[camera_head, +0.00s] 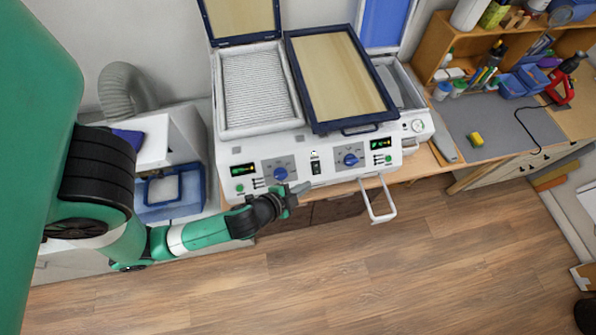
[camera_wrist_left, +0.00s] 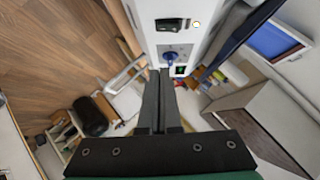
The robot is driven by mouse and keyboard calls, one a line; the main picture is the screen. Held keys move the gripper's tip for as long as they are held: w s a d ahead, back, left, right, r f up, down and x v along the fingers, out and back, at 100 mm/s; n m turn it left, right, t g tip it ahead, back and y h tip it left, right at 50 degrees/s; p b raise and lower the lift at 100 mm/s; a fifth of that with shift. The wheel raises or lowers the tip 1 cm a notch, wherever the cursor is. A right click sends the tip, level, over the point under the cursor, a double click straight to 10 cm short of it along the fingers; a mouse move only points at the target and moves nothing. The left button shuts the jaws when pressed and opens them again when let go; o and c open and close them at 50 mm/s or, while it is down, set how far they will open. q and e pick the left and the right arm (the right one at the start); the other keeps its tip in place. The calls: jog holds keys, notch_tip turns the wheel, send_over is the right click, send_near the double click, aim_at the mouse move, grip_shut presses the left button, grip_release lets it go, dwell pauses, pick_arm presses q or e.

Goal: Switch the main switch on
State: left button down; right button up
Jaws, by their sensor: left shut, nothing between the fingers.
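The main switch (camera_head: 316,168) is a small black rocker in the middle of the white machine's front panel, between two blue knobs. It also shows near the top of the left wrist view (camera_wrist_left: 170,24). A small pale yellow lamp (camera_wrist_left: 197,24) sits beside it. My left gripper (camera_head: 303,188) is shut and empty, just below and left of the switch in the head view. In the left wrist view its closed fingers (camera_wrist_left: 159,74) point at the panel, with a visible offset from the switch. I cannot tell the rocker's position. My right gripper is not in view.
Blue knobs (camera_head: 280,174) and lit green displays (camera_head: 243,169) flank the switch. A white handle (camera_head: 378,201) sticks out at the panel's lower right. A framed wooden board (camera_head: 341,76) lies on top of the machine. The wooden floor (camera_head: 400,270) in front is clear.

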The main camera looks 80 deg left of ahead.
pick_arm(q)
jog(key=p+v, duration=0.1)
jog(key=v, duration=0.2)
jog(key=shift+s+d, duration=0.1)
jog(key=shift+d, duration=0.1)
dwell(0.3)
